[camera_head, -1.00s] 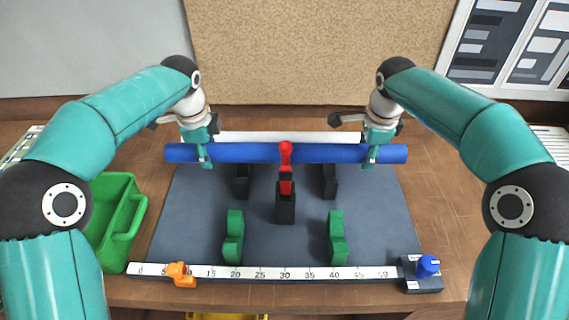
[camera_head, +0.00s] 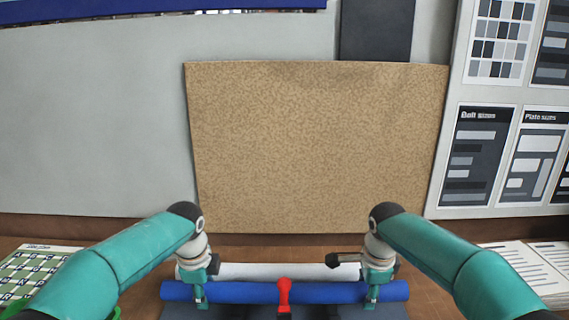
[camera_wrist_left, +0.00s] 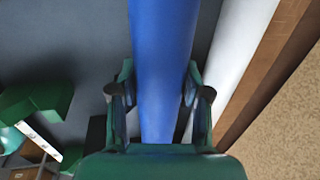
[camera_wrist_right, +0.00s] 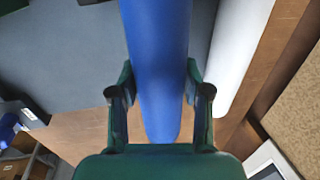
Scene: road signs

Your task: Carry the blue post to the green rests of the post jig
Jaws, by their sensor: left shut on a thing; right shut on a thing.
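The blue post (camera_head: 240,293) lies level across both of my grippers, in front of a white post (camera_head: 230,271). My left gripper (camera_head: 202,297) is shut on its left part; the left wrist view shows the post (camera_wrist_left: 162,70) between the fingers. My right gripper (camera_head: 371,298) is shut on its right part, and the post's end (camera_wrist_right: 160,125) shows in the right wrist view. The jig's dark base (camera_wrist_left: 75,30) shows in the left wrist view with a green rest (camera_wrist_left: 38,100) at left. The head view cuts off the jig's front and its green rests.
A red clamp-like piece (camera_head: 284,290) stands before the post's middle. A blue knob (camera_wrist_right: 8,126) is at the left in the right wrist view. A cork board (camera_head: 315,150) is behind the table. Papers (camera_head: 530,265) lie at right and a green-patterned sheet (camera_head: 38,268) at left.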

